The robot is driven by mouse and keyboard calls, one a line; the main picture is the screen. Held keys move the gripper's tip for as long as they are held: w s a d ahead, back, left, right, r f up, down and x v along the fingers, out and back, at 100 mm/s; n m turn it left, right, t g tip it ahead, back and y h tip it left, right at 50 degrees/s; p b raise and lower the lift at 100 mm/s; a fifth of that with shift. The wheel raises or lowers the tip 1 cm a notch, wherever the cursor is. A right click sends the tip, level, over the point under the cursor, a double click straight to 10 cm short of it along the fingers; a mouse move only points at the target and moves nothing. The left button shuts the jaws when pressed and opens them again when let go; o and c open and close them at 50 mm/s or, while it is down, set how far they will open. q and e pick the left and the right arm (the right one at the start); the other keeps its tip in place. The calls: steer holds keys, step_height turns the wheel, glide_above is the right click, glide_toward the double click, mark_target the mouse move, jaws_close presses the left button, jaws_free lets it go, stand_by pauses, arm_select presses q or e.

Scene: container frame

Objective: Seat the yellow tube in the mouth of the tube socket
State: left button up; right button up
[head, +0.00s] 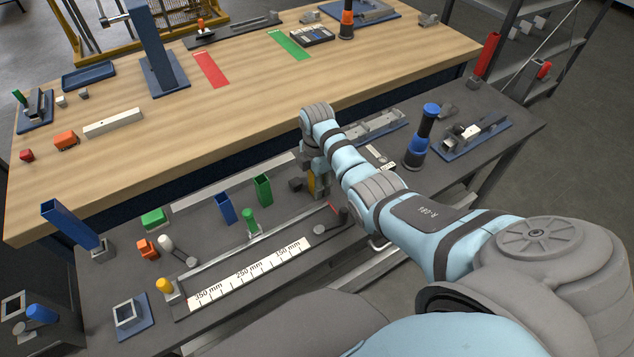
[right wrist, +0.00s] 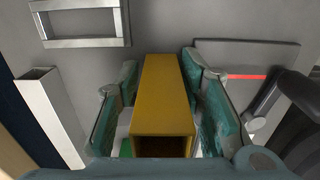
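The yellow tube (right wrist: 163,95) is square and hollow. In the right wrist view it lies between my right gripper's two fingers (right wrist: 160,85), its open end nearest the camera. Strips of background show between fingers and tube, so the gripper looks open around it. In the head view the tube (head: 311,184) shows as a small yellow patch under my right gripper (head: 312,180), partly hidden by it. I cannot tell whether it rests on the bench. A pale square-mouthed frame on a blue plate (head: 149,323), front left, may be the tube socket. My left gripper is not in view.
A white ruler strip (head: 250,273) lies in front. A blue-and-black post (head: 422,135) stands at the right. The wooden table (head: 240,95) rises behind the grey bench.

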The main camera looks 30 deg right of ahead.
steer(key=shift+s, duration=0.1)
steer(key=shift+r, duration=0.3)
steer(key=shift+o, duration=0.5)
step_height(320, 180, up, 11)
steer(key=p, duration=0.2)
steer(key=shift+r, duration=0.2)
step_height(320, 180, up, 5)
steer(key=y+p, duration=0.1)
steer(key=p, duration=0.3)
steer(key=f+b, duration=0.3)
steer(key=f, duration=0.2)
steer(key=f+b, duration=0.3)
steer(key=f, duration=0.1)
steer(key=f+b, duration=0.3)
steer(key=f, duration=0.2)
steer(key=shift+a+f, duration=0.3)
steer(key=shift+f, duration=0.05)
jaws_close()
